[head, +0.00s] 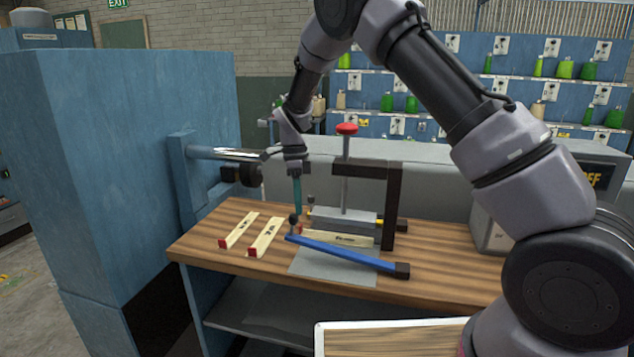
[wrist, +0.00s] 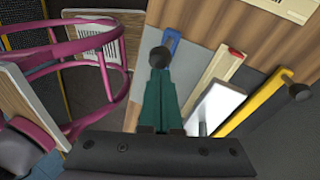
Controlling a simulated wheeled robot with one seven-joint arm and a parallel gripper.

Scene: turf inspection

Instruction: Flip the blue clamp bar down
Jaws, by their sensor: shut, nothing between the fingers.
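The blue clamp bar (head: 345,254) lies low and slantwise across the front of the clamp fixture, its dark block end at the right. Its left end is close below my gripper (head: 295,212); whether it is fully flat I cannot tell. My gripper points down with its teal fingers shut and empty. In the wrist view my gripper (wrist: 158,80) has a dark round knob at its tips, and part of the blue bar (wrist: 172,42) shows just beyond. I cannot tell whether the fingers touch the knob or bar.
A red-tipped wooden strip (head: 338,239) lies behind the bar; two more strips (head: 238,230) (head: 265,238) lie left on the wooden bench (head: 440,266). A dark upright frame (head: 391,205) and a red-topped rod (head: 347,129) stand behind. A yellow bar (wrist: 255,103) shows in the wrist view.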

